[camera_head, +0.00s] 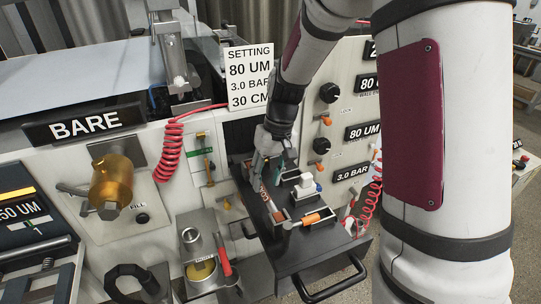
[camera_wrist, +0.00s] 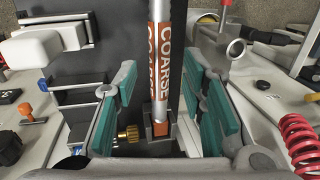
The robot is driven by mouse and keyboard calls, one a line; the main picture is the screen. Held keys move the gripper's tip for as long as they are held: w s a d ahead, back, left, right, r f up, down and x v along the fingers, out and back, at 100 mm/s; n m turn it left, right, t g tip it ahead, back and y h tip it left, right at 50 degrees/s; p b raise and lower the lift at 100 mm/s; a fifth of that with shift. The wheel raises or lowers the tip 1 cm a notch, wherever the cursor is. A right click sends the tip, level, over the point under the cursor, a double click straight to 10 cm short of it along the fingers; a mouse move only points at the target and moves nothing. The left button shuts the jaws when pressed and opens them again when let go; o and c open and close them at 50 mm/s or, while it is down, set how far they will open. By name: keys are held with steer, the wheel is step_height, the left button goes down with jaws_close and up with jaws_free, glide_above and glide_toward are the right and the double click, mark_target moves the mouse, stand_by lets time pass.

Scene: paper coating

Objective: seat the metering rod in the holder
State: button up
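The metering rod (camera_wrist: 182,20) is a silver bar with orange bands marked COARSE. It lies along a dark surface in the wrist view, its near end at a small grey bracket (camera_wrist: 172,128). I cannot tell whether this bracket is the rod's rack or the holder. My gripper (camera_wrist: 160,112) is open, with teal pads on both sides of the rod and gaps between pads and rod. In the head view my gripper (camera_head: 266,168) points down over the left part of the black drawer top, partly hiding the rod there.
The black drawer (camera_head: 318,262) juts from the machine front. A white-handled block (camera_head: 306,184) and an orange piece (camera_head: 311,219) are on it. A brass knob (camera_wrist: 128,133) sits beside the bracket. A can (camera_head: 201,270) and red coiled hoses (camera_head: 170,150) are nearby.

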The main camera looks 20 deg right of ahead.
step_height(320, 180, up, 8)
steer(key=d+b, duration=0.1)
steer(key=d, duration=0.1)
steer(key=s+a+r+t+h, duration=0.1)
steer(key=s+r+t, duration=0.1)
steer(key=s+r, duration=0.3)
steer(key=s+a+r+t+h, duration=0.1)
steer(key=s+r, duration=0.4)
steer(key=s, duration=0.9)
steer(key=a+t, duration=0.1)
steer(key=t, duration=0.1)
steer(key=shift+s+t, duration=0.2)
steer(key=shift+t, duration=0.1)
steer(key=shift+w+f+b, duration=0.2)
steer(key=shift+w+b, duration=0.1)
steer(key=shift+b, duration=0.15)
steer(key=shift+d, duration=0.1)
